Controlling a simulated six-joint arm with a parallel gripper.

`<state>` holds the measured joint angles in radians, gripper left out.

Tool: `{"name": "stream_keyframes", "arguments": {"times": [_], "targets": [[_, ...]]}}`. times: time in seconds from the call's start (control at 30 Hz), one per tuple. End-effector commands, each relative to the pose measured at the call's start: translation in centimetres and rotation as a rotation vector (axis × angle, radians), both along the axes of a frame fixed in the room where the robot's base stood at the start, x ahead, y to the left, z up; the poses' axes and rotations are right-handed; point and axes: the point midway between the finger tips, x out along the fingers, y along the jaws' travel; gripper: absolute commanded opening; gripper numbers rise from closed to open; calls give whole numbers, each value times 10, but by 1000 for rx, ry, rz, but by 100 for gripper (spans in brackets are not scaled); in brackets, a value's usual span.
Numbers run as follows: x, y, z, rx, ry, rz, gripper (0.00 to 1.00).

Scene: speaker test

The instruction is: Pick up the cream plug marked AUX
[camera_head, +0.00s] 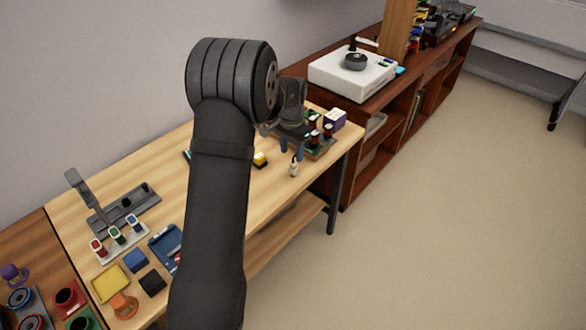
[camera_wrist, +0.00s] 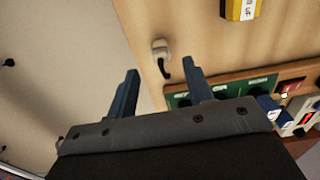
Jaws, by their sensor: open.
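A small cream plug (camera_head: 293,167) with a dark part sits on the wooden table near its right edge in the head view. In the wrist view the cream plug (camera_wrist: 160,48) is just beyond the gap between my fingertips, its dark part pointing towards my gripper. No AUX marking is legible on it. My gripper (camera_wrist: 160,68) is open with nothing between its blue-grey fingers. In the head view my gripper (camera_head: 290,147) is over the far end of the table, close to the plug, and my own arm hides part of the tabletop.
A green board (camera_wrist: 182,98) with wooden edges lies beside my right finger in the wrist view. A yellow block (camera_wrist: 240,9) with a white label is beyond it. The table (camera_head: 330,172) ends just beside the plug. A white turntable (camera_head: 335,80) stands on the cabinet behind.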

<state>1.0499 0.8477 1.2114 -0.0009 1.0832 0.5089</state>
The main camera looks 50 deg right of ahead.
Motion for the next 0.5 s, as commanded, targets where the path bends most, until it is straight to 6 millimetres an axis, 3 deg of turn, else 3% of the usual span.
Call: {"name": "stream_keyframes", "arguments": {"times": [0.1,0.5], "targets": [[0,0,-20,2,1,0,47],[-1,0,-51,2,0,0,47]]}}
